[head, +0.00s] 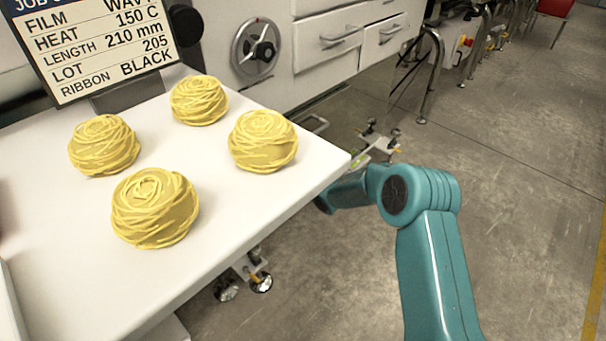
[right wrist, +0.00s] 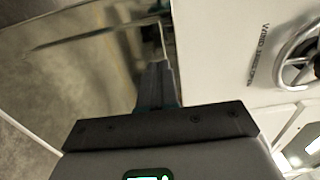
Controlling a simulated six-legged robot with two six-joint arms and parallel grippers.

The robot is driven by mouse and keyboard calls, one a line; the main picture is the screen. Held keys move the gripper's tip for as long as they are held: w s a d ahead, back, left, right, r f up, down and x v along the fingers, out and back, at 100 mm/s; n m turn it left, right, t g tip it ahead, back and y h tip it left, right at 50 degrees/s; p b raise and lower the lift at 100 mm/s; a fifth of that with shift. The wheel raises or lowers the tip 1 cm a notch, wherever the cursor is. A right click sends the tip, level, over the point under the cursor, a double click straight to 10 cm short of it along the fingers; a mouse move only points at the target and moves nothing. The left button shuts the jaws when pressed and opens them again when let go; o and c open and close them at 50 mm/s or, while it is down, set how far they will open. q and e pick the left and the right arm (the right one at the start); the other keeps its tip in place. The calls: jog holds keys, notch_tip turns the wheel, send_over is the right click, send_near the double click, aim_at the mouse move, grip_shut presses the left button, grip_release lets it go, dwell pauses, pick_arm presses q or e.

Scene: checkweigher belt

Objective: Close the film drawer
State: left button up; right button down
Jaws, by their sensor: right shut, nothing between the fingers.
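The drawer cannot be identified for certain. My right gripper (right wrist: 157,72) is shut and empty. In the head view my right arm bends left under the table edge, hiding that gripper. My left gripper is not in view.
Several yellow noodle nests (head: 155,208) sit on the white table (head: 250,205). A job sign (head: 100,45) stands behind them. The white machine has a handwheel (head: 256,48) and shut-looking drawers (head: 340,38). Metal feet (head: 247,272) stick out below the table. Open floor (head: 530,190) lies right.

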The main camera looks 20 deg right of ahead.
jog(key=p+v, duration=0.2)
jog(key=v, duration=0.7)
jog(key=shift+s+d, duration=0.15)
jog(key=shift+s+f, duration=0.1)
jog(key=shift+f, duration=0.05)
